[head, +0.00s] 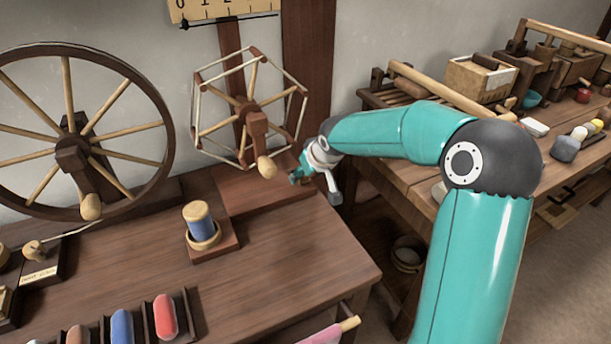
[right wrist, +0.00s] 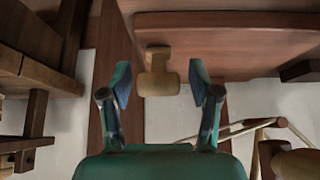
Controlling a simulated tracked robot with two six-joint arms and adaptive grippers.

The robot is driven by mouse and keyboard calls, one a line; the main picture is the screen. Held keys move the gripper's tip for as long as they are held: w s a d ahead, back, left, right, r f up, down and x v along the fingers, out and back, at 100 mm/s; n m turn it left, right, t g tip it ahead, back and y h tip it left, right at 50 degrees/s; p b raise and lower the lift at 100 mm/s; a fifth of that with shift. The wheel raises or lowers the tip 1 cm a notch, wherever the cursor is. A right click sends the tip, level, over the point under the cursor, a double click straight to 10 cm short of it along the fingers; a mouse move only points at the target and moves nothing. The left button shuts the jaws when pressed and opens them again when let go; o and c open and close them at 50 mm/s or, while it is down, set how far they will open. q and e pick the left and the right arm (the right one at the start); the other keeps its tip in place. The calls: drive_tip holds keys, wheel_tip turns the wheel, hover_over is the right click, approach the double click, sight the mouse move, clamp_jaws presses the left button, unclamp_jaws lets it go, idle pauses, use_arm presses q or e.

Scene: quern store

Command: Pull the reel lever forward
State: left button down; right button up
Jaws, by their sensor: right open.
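In the right wrist view a pale wooden lever with a crosswise T-shaped grip (right wrist: 158,80) stands in front of a dark wooden board. My right gripper (right wrist: 160,84) is open, with its two fingers on either side of the grip. A gap shows on each side, and I cannot tell how far the grip is in depth. In the head view my right gripper (head: 314,184) is beside the six-armed reel (head: 250,105), right of its crank knob (head: 267,167). I cannot make out the T-grip there. My left gripper is not in view.
A large spoked wheel (head: 66,130) stands at the left. A blue spool (head: 201,222) sits on the table (head: 290,270), with coloured rolls in a rack (head: 192,312) at the front. A second bench (head: 400,185) with boxes is at right. The table's middle is clear.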

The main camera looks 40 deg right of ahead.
drive_tip(key=v, duration=1)
drive_tip(key=shift+s+r, duration=0.2)
